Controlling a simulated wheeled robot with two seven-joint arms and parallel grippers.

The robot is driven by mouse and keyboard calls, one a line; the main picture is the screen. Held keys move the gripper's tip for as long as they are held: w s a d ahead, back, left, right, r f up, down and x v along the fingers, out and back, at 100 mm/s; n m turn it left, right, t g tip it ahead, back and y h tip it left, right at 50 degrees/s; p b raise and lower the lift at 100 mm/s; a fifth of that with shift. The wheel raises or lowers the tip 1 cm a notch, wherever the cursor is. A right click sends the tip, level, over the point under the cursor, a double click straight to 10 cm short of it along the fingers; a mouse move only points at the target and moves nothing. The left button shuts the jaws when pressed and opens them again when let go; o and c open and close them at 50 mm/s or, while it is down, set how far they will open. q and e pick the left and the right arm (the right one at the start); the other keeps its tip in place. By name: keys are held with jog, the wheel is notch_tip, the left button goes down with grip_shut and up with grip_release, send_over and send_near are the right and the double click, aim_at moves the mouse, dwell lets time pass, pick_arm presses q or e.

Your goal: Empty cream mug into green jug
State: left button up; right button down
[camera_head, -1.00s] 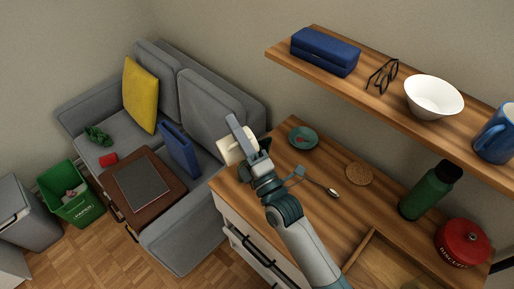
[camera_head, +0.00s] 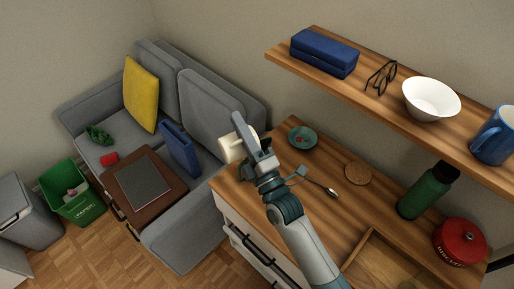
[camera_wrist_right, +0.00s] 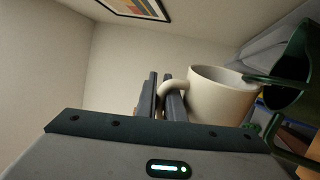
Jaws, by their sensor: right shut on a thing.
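The cream mug (camera_head: 229,151) is held by my right gripper (camera_head: 245,138) above the left end of the wooden desk, partly hidden by the gripper in the head view. In the right wrist view, the gripper's fingers (camera_wrist_right: 161,97) are closed around the handle of the mug (camera_wrist_right: 218,98). A dark green vessel with a handle, apparently the green jug (camera_wrist_right: 290,70), shows at the right edge of that view, overlapping the mug's rim in the picture. I cannot tell whether they touch. My left gripper is out of view.
A grey sofa (camera_head: 206,108) is to the left.

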aim_at(252, 130)
jog(key=shift+w+d+r+m+h+p, duration=0.2)
jog(key=shift+d+r+m+h+p, duration=0.15)
jog(key=shift+m, duration=0.35)
jog(key=shift+w+d+r+m+t+h+p, duration=0.15)
jog(key=shift+w+d+m+t+h+p, duration=0.15)
jog(key=shift+d+m+p, duration=0.45)
jog(key=shift+w+d+r+m+t+h+p, duration=0.1)
jog(key=shift+w+d+m+t+h+p, duration=0.2)
jog(key=shift+m, duration=0.75)
jog(key=a+n+b, duration=0.1)
jog(key=s+a+f+n+y+b, duration=0.1)
jog(key=n, duration=0.1)
jog(key=n+g+y+b, duration=0.1)
jog(key=shift+s+a+f+n+b, duration=0.3)
jog(key=shift+a+f+n+b, duration=0.05)
jog(key=shift+a+n+b, duration=0.05)
jog(key=shift+s+a+n, duration=0.15)
jog(key=shift+a+n, duration=0.15)
jog(key=shift+n, duration=0.3)
jog(key=shift+r, duration=0.15)
jog(key=shift+a, duration=0.15)
